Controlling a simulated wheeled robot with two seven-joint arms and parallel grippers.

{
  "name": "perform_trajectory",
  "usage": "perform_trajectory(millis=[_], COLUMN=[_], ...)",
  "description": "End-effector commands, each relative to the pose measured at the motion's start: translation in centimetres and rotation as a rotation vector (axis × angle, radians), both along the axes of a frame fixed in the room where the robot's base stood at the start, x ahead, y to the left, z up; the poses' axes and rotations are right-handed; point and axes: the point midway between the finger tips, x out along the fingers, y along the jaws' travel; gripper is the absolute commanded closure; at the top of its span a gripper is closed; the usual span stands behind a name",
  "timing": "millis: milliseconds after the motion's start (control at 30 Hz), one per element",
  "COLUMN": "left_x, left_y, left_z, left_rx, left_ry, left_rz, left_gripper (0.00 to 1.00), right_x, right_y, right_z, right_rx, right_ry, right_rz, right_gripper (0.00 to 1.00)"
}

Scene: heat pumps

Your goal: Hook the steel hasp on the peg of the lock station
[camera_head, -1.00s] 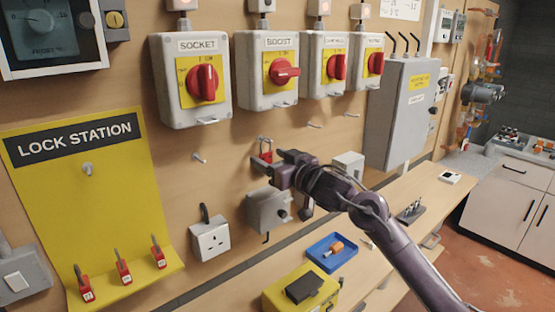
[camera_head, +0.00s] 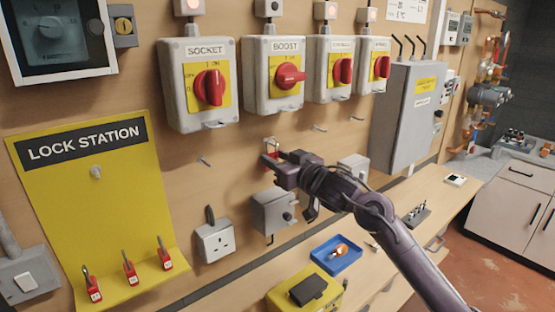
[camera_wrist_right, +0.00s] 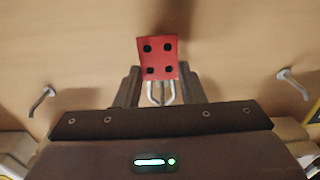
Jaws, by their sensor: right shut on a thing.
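The steel hasp (camera_head: 270,150) has a red plate with dark holes. In the right wrist view the red plate (camera_wrist_right: 158,58) points up, with its steel loop between my fingers. My right gripper (camera_head: 279,157) is shut on it, in front of the wooden board below the BOOST switch; I cannot tell its gap to the board. The yellow lock station (camera_head: 85,225) is at the left. Its peg (camera_head: 95,172) sticks out bare below the black label, well left of the hasp. My left gripper is not in view.
Red padlocks (camera_head: 130,268) stand on the station's bottom ledge. A bare board peg (camera_head: 204,161) lies between station and gripper. Below are a socket outlet (camera_head: 213,241), a grey box (camera_head: 273,211) and a blue tray (camera_head: 336,256). Red-handled switches (camera_head: 210,88) line the board above.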

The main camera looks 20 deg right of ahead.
Motion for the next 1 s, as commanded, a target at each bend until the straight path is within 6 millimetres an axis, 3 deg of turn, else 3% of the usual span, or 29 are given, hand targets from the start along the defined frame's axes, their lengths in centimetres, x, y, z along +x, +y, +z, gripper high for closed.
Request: perform_trajectory(millis=[467, 1000], left_x=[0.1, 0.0], left_y=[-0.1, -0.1], left_z=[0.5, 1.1], left_rx=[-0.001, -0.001], left_ry=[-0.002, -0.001], left_rz=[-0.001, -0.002], left_gripper=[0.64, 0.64], right_x=[-0.1, -2.1], right_y=[-0.1, -0.8], right_z=[0.3, 0.5], right_rx=[0.001, 0.001], right_ry=[0.0, 0.001], right_rz=[0.0, 0.0], right_gripper=[0.87, 0.87])
